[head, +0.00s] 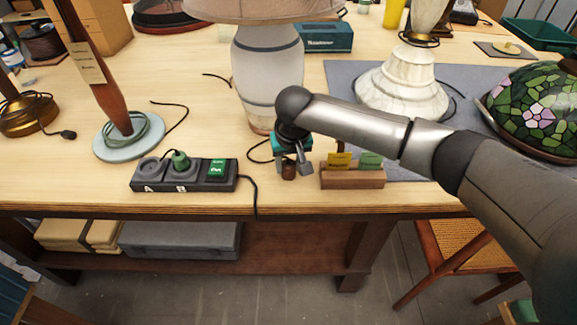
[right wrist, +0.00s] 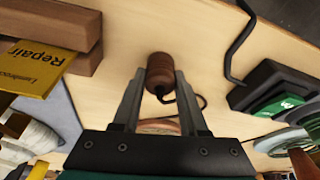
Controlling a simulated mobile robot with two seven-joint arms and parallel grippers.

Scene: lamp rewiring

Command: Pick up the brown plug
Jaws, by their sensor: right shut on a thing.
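The brown plug (head: 289,173) is a small, ribbed brown cylinder near the front edge of the workbench. In the right wrist view the brown plug (right wrist: 160,70) sits between the fingertips, with a dark cord trailing from it. My right gripper (head: 291,165) points down over the bench and is shut on the plug; its fingers (right wrist: 159,85) flank it on both sides. I cannot tell whether the plug still touches the bench. My left gripper is not in view.
A black power strip (head: 183,188) with a green plug (head: 180,160) in its middle socket lies to the left. A wooden card holder (head: 352,179) with yellow and green cards stands close on the right. A white lamp (head: 267,75) stands behind the gripper.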

